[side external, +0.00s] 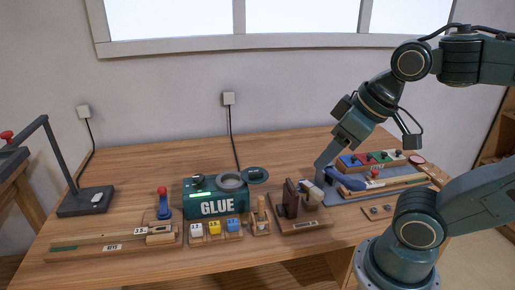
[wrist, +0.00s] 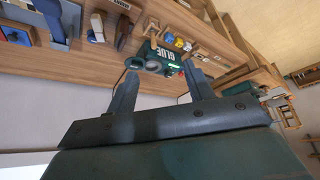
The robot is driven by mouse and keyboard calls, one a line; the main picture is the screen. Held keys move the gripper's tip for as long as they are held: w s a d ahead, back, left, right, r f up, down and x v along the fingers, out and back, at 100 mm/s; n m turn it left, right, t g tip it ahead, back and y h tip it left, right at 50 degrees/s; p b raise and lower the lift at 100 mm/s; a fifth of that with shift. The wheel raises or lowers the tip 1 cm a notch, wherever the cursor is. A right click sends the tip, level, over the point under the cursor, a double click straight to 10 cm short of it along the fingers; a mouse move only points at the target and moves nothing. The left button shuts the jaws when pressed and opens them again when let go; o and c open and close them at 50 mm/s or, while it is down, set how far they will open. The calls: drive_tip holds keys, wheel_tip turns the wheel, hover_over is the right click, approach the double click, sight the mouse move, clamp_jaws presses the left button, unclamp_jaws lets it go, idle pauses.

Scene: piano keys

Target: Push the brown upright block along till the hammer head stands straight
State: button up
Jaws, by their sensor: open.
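The brown upright block (side external: 291,198) stands on a wooden base (side external: 310,224) right of the glue machine. The hammer head (side external: 312,193), pale with a wooden part, is just right of the block; whether it is tilted is too small to tell. In the wrist view the block (wrist: 123,32) and the pale hammer head (wrist: 97,27) show at the upper left. My gripper (side external: 321,174) is above and right of the hammer head, apart from the block. In the wrist view my gripper (wrist: 160,69) has its two fingers spread with nothing between them.
A long key piece (side external: 110,245) is at the left.

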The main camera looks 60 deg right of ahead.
drive_tip(key=c, duration=0.4)
drive_tip(key=m+g, duration=0.6)
drive_tip(key=m, duration=0.3)
hover_over(291, 183)
wheel_tip(291, 183, down, 7)
drive_tip(key=shift+r, duration=0.2)
drive_tip(key=shift+a, duration=0.1)
drive_tip(key=shift+f, duration=6.85)
clamp_jaws()
